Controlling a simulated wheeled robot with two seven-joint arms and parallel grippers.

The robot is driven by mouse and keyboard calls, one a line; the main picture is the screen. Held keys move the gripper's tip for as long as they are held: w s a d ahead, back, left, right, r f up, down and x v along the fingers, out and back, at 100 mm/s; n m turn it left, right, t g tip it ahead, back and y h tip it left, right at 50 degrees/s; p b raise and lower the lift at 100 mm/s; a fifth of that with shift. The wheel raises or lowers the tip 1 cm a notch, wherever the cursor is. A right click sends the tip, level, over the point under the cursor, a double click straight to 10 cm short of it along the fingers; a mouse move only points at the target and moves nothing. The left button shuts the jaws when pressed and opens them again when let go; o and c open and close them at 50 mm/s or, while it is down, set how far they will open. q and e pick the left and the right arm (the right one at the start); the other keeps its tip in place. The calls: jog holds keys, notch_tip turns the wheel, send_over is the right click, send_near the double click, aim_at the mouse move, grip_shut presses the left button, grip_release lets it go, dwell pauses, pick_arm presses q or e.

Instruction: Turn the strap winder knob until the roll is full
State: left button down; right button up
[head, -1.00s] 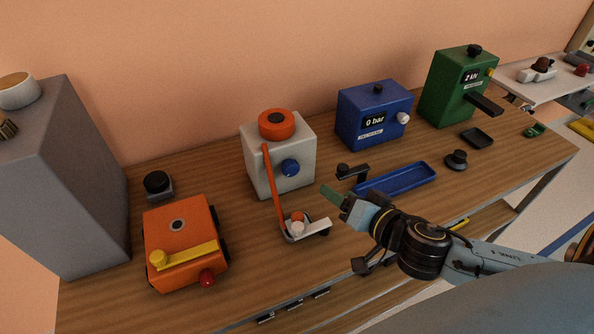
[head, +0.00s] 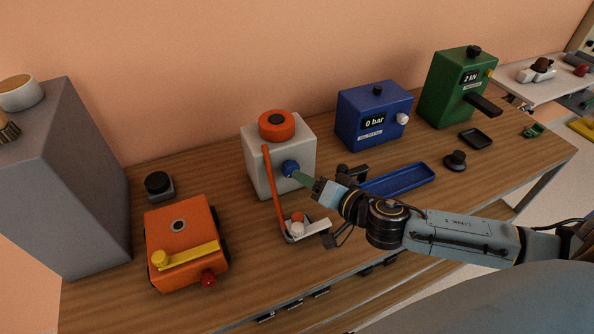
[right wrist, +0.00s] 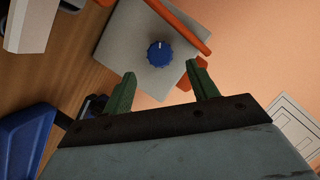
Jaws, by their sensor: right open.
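The strap winder is a pale grey box (head: 257,173) with an orange roll (head: 277,125) on top and an orange strap (head: 273,188) running down its front. Its blue knob (head: 290,168) is on the side face. In the right wrist view the ribbed blue knob (right wrist: 160,54) has a white mark and lies ahead of the fingertips, between their lines. My right gripper (head: 301,178) is open, its green fingers close to the knob; the right wrist view shows both fingers (right wrist: 166,80) apart with nothing between them. My left gripper is not in view.
A blue tray (head: 400,179) lies right of my right gripper. A small white-and-grey fixture (head: 305,229) stands before the winder. An orange box with a yellow lever (head: 185,255) is at left. A blue gauge box (head: 372,112) and green press (head: 455,85) stand at right.

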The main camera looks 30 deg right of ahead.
aim_at(291, 169)
jog(key=shift+x, duration=3)
jog(key=c, duration=1)
jog(key=shift+r+p, duration=0.1)
jog(key=shift+p, duration=0.25)
